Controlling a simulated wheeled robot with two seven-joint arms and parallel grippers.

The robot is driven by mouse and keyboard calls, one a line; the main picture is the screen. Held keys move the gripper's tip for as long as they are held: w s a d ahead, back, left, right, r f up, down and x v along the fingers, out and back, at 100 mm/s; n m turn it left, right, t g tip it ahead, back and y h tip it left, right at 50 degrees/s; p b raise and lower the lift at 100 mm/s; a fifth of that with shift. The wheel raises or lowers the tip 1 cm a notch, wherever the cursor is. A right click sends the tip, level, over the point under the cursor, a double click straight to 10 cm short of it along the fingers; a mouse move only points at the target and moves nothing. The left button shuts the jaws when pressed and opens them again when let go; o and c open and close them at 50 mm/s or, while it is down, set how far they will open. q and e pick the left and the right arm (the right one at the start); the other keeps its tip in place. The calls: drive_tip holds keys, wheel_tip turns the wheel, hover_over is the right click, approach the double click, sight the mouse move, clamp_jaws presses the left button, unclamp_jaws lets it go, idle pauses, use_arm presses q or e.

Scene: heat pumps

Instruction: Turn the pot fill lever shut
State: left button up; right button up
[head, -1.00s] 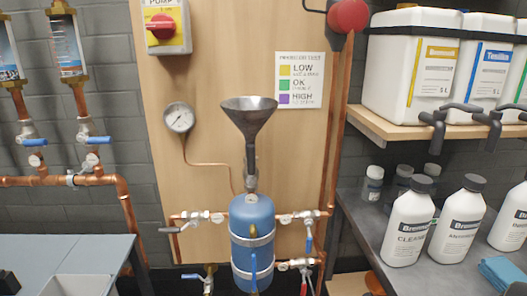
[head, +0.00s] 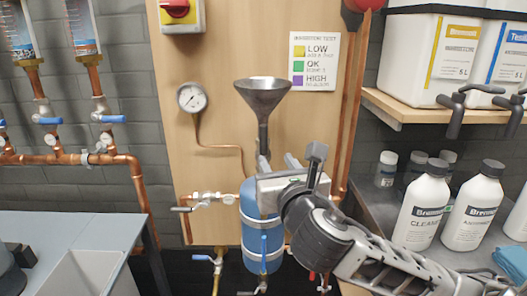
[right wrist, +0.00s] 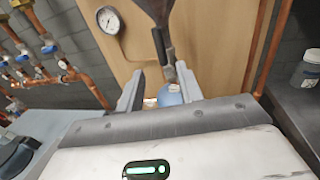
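The blue pot (head: 256,212) stands strapped upright against the wooden board, with a dark metal funnel (head: 263,98) above it. The funnel neck (right wrist: 163,42) runs down to the pot top (right wrist: 170,93) in the right wrist view. The fill valve and lever at the neck's base are partly hidden by my gripper in the head view, and the lever's position is unclear. My right gripper (head: 279,162) is in front of the pot top; its fingers (right wrist: 158,88) are apart and empty, with the neck and pot seen between them. My left gripper cannot be made out.
A pressure gauge (head: 192,97) and copper pipes are left of the funnel. A side valve (head: 207,197) is left of the pot. A shelf (head: 393,108) with white canisters and a bench with bottles (head: 424,207) stand right. A grey table (head: 60,230) is left.

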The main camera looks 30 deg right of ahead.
sight(264, 141)
drive_tip(key=x, duration=1.2)
drive_tip(key=shift+p, duration=0.35)
drive_tip(key=shift+c, duration=0.3)
clamp_jaws()
